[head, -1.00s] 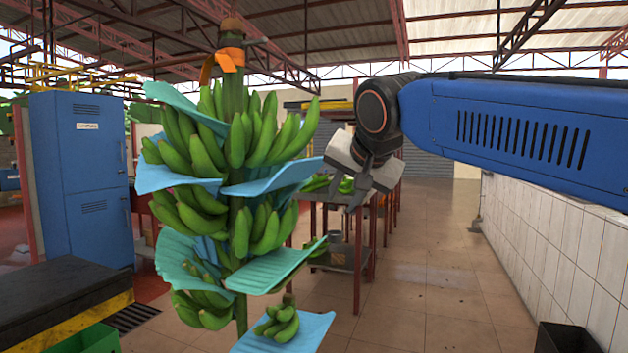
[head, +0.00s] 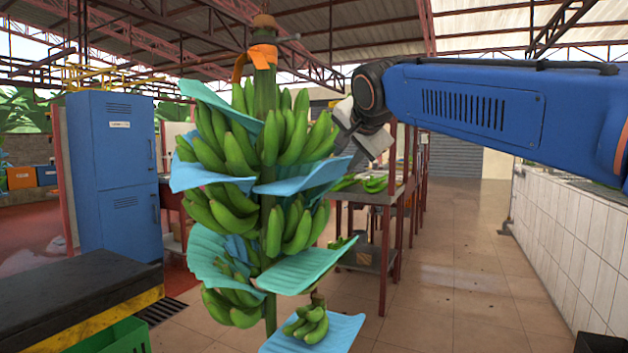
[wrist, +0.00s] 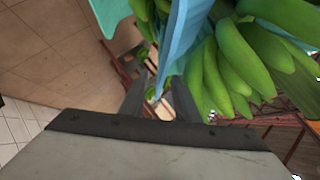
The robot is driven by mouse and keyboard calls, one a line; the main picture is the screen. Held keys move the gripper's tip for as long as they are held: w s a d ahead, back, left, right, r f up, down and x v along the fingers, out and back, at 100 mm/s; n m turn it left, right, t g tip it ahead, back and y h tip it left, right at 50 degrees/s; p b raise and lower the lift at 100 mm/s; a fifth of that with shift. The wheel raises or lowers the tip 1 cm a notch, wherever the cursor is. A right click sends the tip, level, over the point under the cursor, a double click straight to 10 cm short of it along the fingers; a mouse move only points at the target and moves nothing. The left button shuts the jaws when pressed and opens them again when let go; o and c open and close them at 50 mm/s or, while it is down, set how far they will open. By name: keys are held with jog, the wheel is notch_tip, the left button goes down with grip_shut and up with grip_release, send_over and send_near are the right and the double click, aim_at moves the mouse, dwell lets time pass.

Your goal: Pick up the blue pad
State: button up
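Several blue and teal pads sit between the banana hands of a hanging stem (head: 265,95). The blue pad nearest my gripper (head: 357,152) is the mid-height one (head: 308,178), jutting right from the stem. Its right edge is close to my fingertips in the head view. In the wrist view my gripper (wrist: 162,80) has its two fingers apart, and a blue pad (wrist: 182,38) shows edge-on beyond and between them. I see no grip on it; whether a finger touches it I cannot tell. Other pads are light blue at left (head: 200,174) and bottom (head: 320,335).
Green bananas (head: 225,145) crowd above and below the pads; in the wrist view bananas (wrist: 235,65) are close to the right finger. A metal table (head: 365,195) stands behind. A tiled wall (head: 570,240) runs along the right. Floor between is clear.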

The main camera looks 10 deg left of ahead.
aim_at(344, 161)
jog(key=x, duration=0.3)
jog(key=shift+w+f, duration=0.1)
jog(key=shift+w, duration=0.05)
jog(key=shift+w+r+x, duration=0.1)
jog(key=shift+r+x, duration=0.05)
jog(key=shift+x, duration=1.15)
jog(key=shift+w+r+x, duration=0.1)
jog(key=shift+r+x, duration=0.1)
jog(key=shift+x, duration=1.1)
grip_shut()
